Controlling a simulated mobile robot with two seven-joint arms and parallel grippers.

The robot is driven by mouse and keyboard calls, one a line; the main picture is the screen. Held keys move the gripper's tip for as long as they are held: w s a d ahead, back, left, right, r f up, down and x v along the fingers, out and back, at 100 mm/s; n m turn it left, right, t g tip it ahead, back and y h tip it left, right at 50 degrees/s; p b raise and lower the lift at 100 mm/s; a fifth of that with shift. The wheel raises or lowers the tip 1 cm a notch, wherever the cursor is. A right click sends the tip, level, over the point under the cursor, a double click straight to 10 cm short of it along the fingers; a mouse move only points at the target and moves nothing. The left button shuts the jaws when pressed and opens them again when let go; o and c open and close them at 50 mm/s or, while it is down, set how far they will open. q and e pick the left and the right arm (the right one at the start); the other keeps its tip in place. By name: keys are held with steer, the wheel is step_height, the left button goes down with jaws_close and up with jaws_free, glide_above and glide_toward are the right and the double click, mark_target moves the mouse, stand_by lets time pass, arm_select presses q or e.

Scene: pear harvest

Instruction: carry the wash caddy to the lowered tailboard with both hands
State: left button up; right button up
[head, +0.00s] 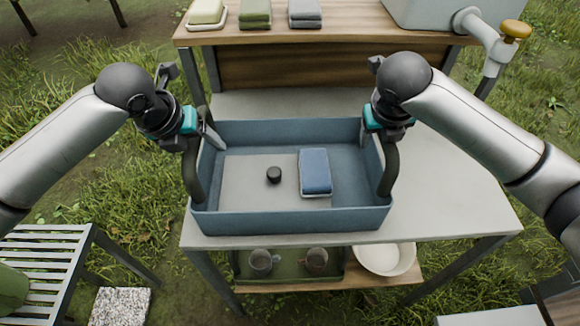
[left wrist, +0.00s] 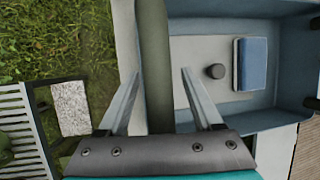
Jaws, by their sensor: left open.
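The wash caddy (head: 290,219) is a blue open tray with a dark upright handle at each end, standing on a pale grey table. Inside it lie a blue folded cloth or sponge (head: 315,172) and a small black knob (head: 273,174). My left gripper (head: 205,138) is at the left handle (head: 192,172). In the left wrist view its two fingers (left wrist: 160,75) are apart, with the handle (left wrist: 155,45) between them. My right gripper (head: 387,128) is at the right handle (head: 389,170); its fingers are mostly hidden, so its opening is unclear. I cannot make out a tailboard.
The table (head: 450,195) has free room right of the caddy. Behind is a wooden shelf (head: 345,22) with folded cloths and a tank with a tap (head: 515,30). Below are mugs on a green tray and a white bowl (head: 385,260). A slatted bench (head: 45,265) stands left.

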arm_select(q)
jaws_close()
arm_select(e)
jaws_close()
arm_select(q)
steer(key=shift+r, duration=0.15)
arm_select(e)
steer(key=shift+r, duration=0.1)
stand_by(0.8)
